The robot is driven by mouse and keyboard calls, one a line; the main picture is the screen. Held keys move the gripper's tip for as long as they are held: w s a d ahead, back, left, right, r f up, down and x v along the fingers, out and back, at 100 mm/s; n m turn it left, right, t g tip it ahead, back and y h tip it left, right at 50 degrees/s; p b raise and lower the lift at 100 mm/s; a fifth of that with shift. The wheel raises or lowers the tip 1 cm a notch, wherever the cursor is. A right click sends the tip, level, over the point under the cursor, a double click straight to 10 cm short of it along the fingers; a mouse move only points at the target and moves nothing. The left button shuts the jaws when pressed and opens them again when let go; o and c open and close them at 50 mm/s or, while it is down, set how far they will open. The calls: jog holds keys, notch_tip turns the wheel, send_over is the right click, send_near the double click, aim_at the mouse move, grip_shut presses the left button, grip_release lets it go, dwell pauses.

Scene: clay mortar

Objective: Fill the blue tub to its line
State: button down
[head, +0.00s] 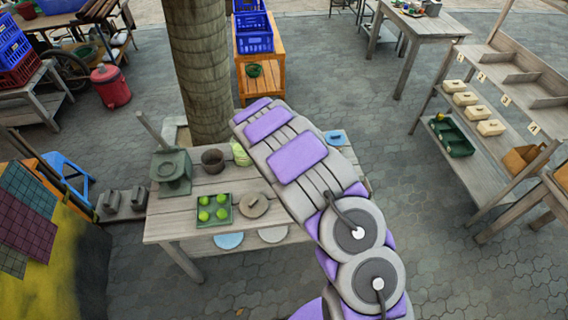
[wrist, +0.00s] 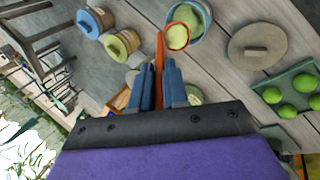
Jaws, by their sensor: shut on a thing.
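In the wrist view, my gripper (wrist: 160,70) is shut on the orange handle of a scoop (wrist: 159,48). The scoop's round bowl has an orange rim and shows pale green inside. It overlaps the near edge of the blue tub (wrist: 208,27) in the picture; I cannot tell whether it is above the tub or touching it. The blue tub holds something pale green. I cannot make out its fill line. In the head view my arm covers my gripper and the scoop.
On the wooden table (head: 165,228) are a green tray (head: 229,219) of several limes, a round lid (head: 254,205) and a brown pot (head: 212,160). A shelf rack (head: 470,165) stands at right.

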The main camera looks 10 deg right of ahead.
jog(key=s+a+f+t+h+b, duration=0.4)
jog(key=s+a+b, duration=0.1)
jog(key=b, duration=1.5)
jog(key=shift+f+h+b, duration=0.3)
jog(key=shift+b, duration=0.1)
jog(key=shift+a+r, duration=0.1)
